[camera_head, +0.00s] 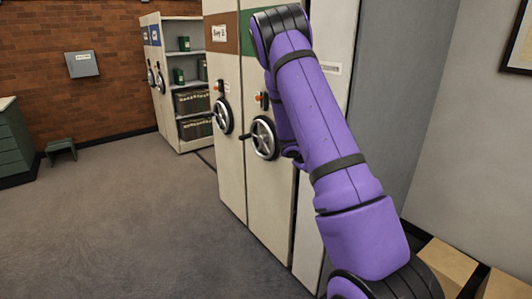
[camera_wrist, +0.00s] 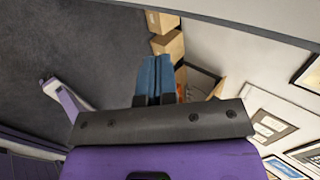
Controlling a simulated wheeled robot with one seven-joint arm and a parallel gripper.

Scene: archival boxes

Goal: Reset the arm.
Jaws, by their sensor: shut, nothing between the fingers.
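My purple arm rises through the right half of the head view and bends at the top, in front of the shelving units. My gripper (camera_wrist: 157,80) shows in the wrist view as two blue fingers side by side, shut with nothing between them. They point toward the floor and cardboard boxes, apart from them as far as I can tell. In the head view the gripper is hidden behind the arm.
Cream shelving units (camera_head: 231,170) with black handwheels (camera_head: 264,138) stand close behind the arm. Cardboard boxes (camera_head: 445,266) lie at lower right; boxes also show in the wrist view (camera_wrist: 168,46). An open shelf (camera_head: 190,75) stands farther back.

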